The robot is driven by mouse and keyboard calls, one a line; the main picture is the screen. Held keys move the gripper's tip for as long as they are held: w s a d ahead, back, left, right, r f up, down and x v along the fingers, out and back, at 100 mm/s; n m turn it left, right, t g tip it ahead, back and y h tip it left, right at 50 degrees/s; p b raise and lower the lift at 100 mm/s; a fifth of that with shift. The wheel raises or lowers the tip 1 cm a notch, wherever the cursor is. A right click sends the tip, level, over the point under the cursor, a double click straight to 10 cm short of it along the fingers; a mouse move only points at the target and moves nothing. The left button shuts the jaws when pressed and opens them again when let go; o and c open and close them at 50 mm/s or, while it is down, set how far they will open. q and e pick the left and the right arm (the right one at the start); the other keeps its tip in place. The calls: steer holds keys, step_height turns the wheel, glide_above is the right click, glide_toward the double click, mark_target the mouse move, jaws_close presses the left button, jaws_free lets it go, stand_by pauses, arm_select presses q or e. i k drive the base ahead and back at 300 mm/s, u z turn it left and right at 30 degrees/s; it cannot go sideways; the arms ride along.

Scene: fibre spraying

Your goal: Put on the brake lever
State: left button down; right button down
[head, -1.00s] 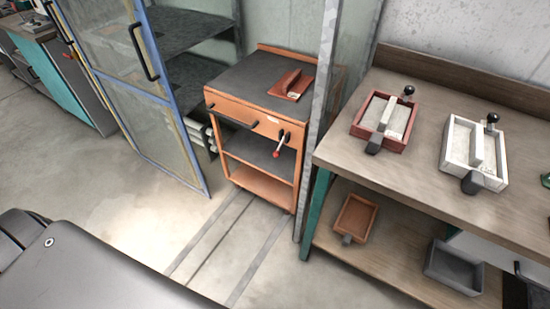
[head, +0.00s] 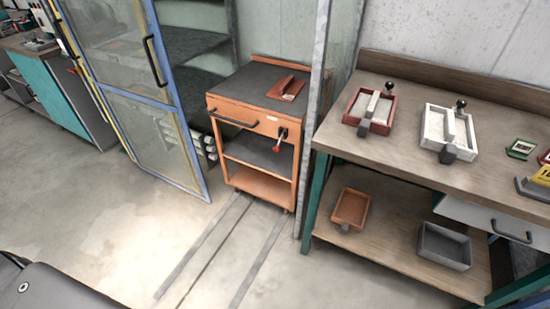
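Neither of my grippers is in view.
A wooden workbench (head: 392,157) on the right holds a red tray (head: 350,119) and a white tray (head: 474,147). Left of the cart are a shelf cabinet (head: 195,45) and its open glass door (head: 120,60). Floor (head: 120,240) before the cart is clear.

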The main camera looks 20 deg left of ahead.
mark_target(276, 149)
steer(key=z, duration=0.75)
steer(key=i, duration=0.7)
steer(key=u, duration=0.4)
